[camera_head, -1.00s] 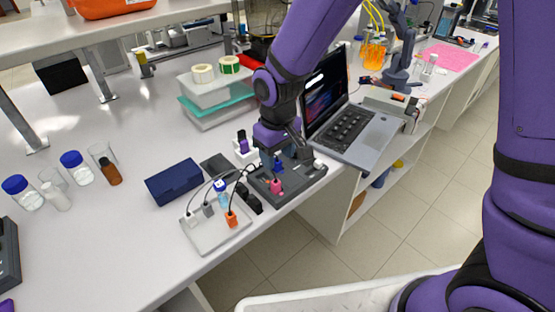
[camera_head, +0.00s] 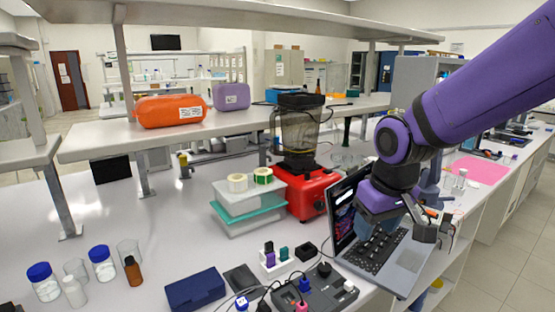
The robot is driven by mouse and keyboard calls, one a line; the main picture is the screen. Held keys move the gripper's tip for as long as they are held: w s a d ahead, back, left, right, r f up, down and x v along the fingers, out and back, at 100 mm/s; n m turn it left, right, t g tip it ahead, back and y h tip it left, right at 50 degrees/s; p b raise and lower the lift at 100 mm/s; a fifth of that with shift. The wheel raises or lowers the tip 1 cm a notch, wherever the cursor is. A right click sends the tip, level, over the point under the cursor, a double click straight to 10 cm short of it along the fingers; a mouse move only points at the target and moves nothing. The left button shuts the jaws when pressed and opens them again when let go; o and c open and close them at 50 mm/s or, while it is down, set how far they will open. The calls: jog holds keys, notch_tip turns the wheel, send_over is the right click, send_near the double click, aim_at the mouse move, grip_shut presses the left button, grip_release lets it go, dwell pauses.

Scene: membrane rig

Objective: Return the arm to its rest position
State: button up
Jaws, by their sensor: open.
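My purple arm (camera_head: 480,85) reaches in from the upper right. My gripper (camera_head: 400,232) points down over the open laptop's keyboard (camera_head: 375,250). Its fingers are dark and small in the picture; they look apart, with nothing seen between them. Part of the laptop screen (camera_head: 342,212) is hidden behind the arm's wrist. The membrane rig, a grey block with coloured knobs (camera_head: 318,290), sits at the lower edge, left of the gripper and apart from it.
A red blender (camera_head: 308,195) and stacked boxes with tape rolls (camera_head: 248,205) stand behind. A blue case (camera_head: 195,288) and several bottles (camera_head: 101,264) are at the front left. A shelf (camera_head: 220,125) with an orange case (camera_head: 170,111) runs above the bench.

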jog(key=s+d+r+m+t, duration=0.1)
jog(key=s+d+r+m, duration=0.1)
jog(key=s+d+r, duration=0.3)
jog(key=s+d+r+m+t, duration=0.2)
jog(key=s+d+r, duration=0.3)
jog(key=s, duration=0.5)
jog(key=shift+d+h, duration=0.3)
jog(key=shift+d, duration=0.75)
